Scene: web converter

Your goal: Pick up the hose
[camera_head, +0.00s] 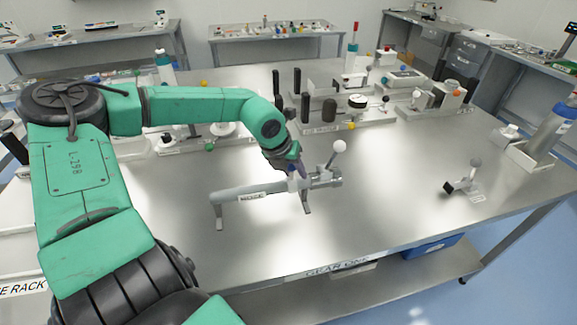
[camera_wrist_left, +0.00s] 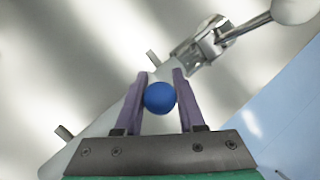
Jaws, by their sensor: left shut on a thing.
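The hose (camera_head: 233,192) is a grey tube with a "HOSE" label, lying level on short legs on the steel table. A metal clamp with a white ball-tipped lever (camera_head: 339,147) is at its right end. My left gripper (camera_head: 293,171) is over the hose near that end. In the left wrist view, my left gripper's purple fingers (camera_wrist_left: 159,95) are shut on a blue ball (camera_wrist_left: 160,98). The hose (camera_wrist_left: 112,127) runs diagonally behind it. I cannot tell whether the ball is fixed to the hose. My right gripper is not in view.
The steel table (camera_head: 385,215) is bare in front and to the right of the hose. A small lever clamp (camera_head: 463,180) stands at the right. Black-handled fixtures (camera_head: 318,108) stand behind the hose. A blue bin (camera_head: 432,246) is on the shelf below.

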